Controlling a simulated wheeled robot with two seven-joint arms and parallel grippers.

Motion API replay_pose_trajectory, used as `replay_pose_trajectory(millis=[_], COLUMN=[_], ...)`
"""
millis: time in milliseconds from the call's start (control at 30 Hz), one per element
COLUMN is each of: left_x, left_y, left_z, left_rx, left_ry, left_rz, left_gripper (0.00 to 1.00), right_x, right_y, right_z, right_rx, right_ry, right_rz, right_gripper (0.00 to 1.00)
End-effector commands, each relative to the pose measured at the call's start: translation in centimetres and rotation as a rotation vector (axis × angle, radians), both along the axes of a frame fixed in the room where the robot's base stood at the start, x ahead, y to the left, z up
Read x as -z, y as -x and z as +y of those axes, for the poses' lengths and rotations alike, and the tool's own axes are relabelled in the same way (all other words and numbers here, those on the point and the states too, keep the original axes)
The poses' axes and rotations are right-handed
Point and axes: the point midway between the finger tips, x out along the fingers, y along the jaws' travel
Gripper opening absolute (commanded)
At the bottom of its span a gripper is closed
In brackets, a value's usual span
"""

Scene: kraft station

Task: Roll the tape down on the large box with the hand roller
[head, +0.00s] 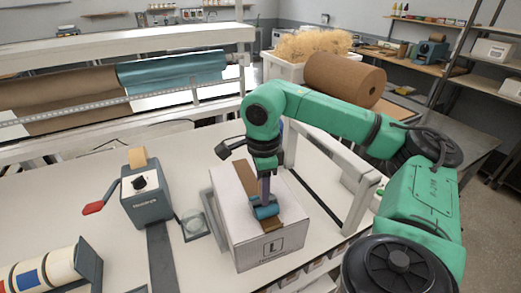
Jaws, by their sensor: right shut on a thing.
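The large box (263,249) is white, marked with an L, and stands on the white table. A strip of brown tape (243,178) runs along its top, partly hidden by my right arm. My right gripper (264,188) comes down over the box top. It is shut on the hand roller (266,212), which has a blue cylinder and rests on or just above the tape near the front of the box. The exact contact is hard to tell. My left gripper is not in view.
A grey tape dispenser (147,198) with a red lever stands left of the box. A small dark-framed tray (194,226) lies between them. Rolls in a holder (42,272) are at the front left. A rack with brown and blue rolls (172,71) spans the back.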

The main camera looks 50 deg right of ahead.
Motion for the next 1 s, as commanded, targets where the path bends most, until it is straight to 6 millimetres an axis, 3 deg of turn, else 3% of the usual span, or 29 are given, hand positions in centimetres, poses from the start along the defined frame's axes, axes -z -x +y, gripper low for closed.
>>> replay_pose_trajectory(millis=[1000], left_x=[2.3], left_y=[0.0], left_z=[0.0], left_rx=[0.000], left_ry=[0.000], left_rz=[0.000], left_gripper=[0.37], right_x=[0.2], right_y=[4.2], right_z=[1.9], right_rx=[0.000], right_ry=[0.000], right_rz=[0.002], right_gripper=[0.00])
